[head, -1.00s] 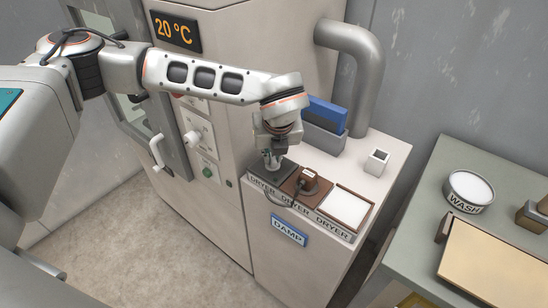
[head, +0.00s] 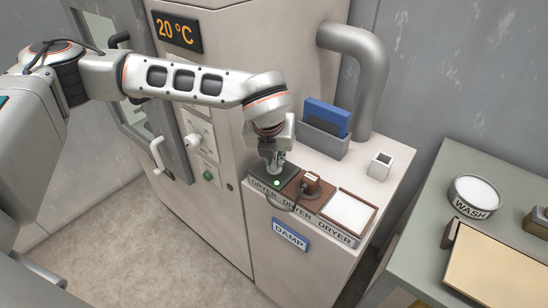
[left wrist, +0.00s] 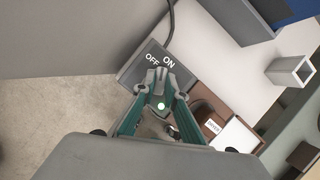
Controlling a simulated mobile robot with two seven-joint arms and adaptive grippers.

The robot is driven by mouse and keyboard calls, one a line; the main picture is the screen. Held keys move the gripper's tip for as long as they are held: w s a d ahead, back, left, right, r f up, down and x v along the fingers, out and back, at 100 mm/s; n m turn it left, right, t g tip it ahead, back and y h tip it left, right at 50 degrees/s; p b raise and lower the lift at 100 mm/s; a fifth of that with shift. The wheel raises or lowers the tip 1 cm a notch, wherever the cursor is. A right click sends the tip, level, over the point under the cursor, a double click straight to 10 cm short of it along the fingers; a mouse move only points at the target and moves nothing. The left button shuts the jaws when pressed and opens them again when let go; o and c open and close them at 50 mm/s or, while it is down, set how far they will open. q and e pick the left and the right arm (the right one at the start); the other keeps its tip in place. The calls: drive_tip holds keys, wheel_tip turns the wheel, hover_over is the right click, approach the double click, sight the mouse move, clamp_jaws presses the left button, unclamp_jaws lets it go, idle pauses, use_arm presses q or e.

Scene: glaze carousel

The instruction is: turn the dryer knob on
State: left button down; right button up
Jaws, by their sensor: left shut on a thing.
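The dark dryer panel (head: 289,180) sits at the left end of the DRYER-labelled row on the cabinet top. In the left wrist view the panel (left wrist: 137,72) carries the words OFF and ON. My left gripper (head: 273,166) points down over it, shut on the dryer knob. In the left wrist view the gripper's fingertips (left wrist: 160,82) close around the knob, which is mostly hidden, so its pointing direction is unclear. A lamp (head: 277,183) glows green on the panel. My right gripper is not in view.
A brown block with a plug-like piece (head: 311,182) and a white pad in a brown tray (head: 349,209) stand right of the panel. A display (head: 176,32) reads 20 °C.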

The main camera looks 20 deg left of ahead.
use_arm(q)
drive_tip(key=c, duration=2.1)
unclamp_jaws()
drive_tip(key=v, duration=1.2)
